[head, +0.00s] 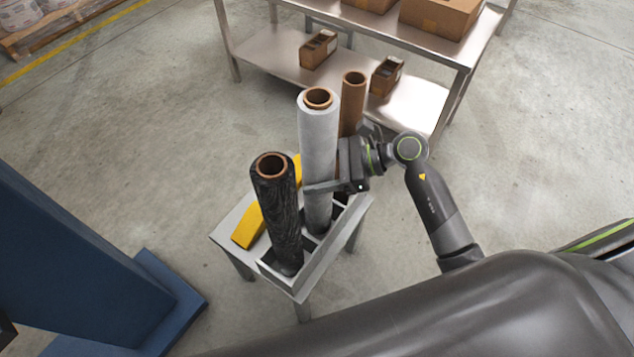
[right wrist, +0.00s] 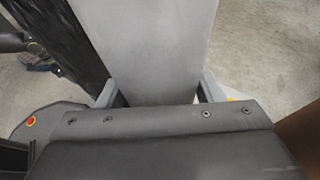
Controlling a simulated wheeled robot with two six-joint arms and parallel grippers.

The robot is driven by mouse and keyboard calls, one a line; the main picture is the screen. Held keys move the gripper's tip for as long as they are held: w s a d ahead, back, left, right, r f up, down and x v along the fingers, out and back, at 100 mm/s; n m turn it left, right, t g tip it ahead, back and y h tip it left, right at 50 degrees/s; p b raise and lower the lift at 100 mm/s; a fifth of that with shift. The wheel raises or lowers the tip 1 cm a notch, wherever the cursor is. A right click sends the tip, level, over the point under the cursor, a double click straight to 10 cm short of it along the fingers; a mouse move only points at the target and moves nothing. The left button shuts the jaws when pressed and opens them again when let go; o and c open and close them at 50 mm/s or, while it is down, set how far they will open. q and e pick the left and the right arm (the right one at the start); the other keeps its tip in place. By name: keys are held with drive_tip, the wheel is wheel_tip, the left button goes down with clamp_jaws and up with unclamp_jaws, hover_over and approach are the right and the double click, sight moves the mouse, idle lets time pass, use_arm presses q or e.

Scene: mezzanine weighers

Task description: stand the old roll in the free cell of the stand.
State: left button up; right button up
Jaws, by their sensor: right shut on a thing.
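A tall stand (head: 321,263) holds rolls in a row of cells. A light grey roll (head: 318,140) with a brown core is upright at the middle cell, its lower end inside the stand's walls; I cannot tell if it touches the bottom. My right gripper (head: 322,187) is shut around it at mid-height, and the right wrist view shows the grey roll (right wrist: 155,50) between both fingers. A black-wrapped roll (head: 276,210) stands in the front cell. A bare brown tube (head: 353,100) stands behind, its lower part hidden by my gripper. Which roll is the old one is not marked. My left gripper is out of view.
A yellow wedge-like object (head: 249,226) lies on the stand's side top. A steel table (head: 270,57) with cardboard boxes (head: 440,16) and small bins (head: 318,49) stands behind. A blue column (head: 70,255) is at left. Floor between is clear.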

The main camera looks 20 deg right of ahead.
wheel_tip(320, 180, down, 3)
drive_tip(key=shift+r, duration=0.1)
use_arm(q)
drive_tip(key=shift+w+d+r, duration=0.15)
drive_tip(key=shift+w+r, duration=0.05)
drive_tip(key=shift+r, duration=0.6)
use_arm(e)
drive_tip(key=shift+f, duration=0.5)
use_arm(q)
drive_tip(key=shift+b, duration=0.35)
use_arm(e)
drive_tip(key=o, duration=1.3)
drive_tip(key=shift+f, duration=0.2)
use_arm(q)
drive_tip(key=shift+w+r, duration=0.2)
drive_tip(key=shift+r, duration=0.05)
use_arm(e)
drive_tip(key=o, duration=0.4)
drive_tip(key=shift+r, duration=0.1)
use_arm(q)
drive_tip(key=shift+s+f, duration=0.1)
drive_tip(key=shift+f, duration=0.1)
use_arm(e)
drive_tip(key=v, duration=1.2)
